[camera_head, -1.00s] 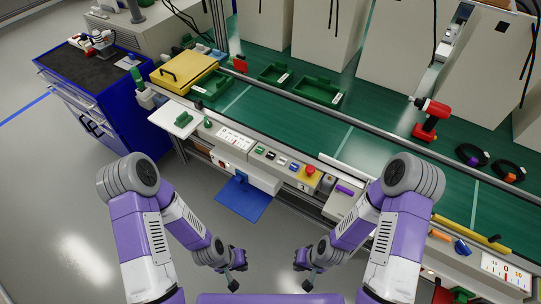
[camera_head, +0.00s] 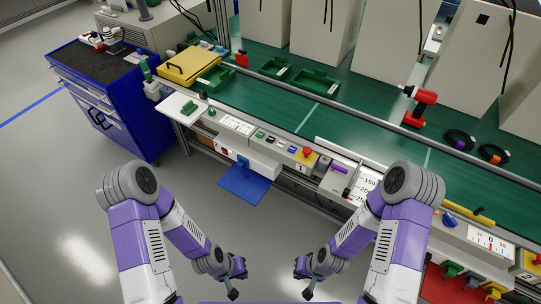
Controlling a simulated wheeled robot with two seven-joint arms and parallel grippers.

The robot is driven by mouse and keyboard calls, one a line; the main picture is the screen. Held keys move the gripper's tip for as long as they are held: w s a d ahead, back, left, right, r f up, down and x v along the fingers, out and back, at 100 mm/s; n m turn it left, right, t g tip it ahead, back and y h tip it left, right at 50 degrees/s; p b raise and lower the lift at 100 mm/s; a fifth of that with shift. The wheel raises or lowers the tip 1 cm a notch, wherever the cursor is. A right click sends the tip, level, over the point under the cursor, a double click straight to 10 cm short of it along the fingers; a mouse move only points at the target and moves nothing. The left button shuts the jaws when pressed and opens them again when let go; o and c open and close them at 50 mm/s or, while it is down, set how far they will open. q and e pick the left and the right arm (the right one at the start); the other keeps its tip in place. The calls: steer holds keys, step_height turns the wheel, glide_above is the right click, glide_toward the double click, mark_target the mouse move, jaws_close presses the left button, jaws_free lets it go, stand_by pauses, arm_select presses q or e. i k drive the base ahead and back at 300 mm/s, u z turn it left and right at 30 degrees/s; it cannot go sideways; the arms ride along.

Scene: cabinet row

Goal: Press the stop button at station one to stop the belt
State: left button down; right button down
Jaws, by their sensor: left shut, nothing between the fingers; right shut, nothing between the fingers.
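The station one button panel (camera_head: 283,147) runs along the front edge of the green belt, with a "1" label at its right end. A red mushroom button (camera_head: 307,152) stands on its right end. My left gripper (camera_head: 233,293) and my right gripper (camera_head: 308,292) are both low at the bottom of the picture, over the floor. Both are shut and empty, well apart from the panel.
The green belt (camera_head: 275,107) carries green trays (camera_head: 315,83), a yellow case (camera_head: 190,63) and a red drill (camera_head: 420,106). A blue flap (camera_head: 244,184) juts out below the panel. A blue cabinet (camera_head: 105,95) stands at left. The floor between is clear.

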mark_target(269, 140)
steer(key=k, duration=0.85)
steer(key=u, duration=0.8)
steer(key=i, duration=2.15)
steer(key=z, duration=0.85)
steer(key=i, duration=0.35)
steer(key=z, duration=0.45)
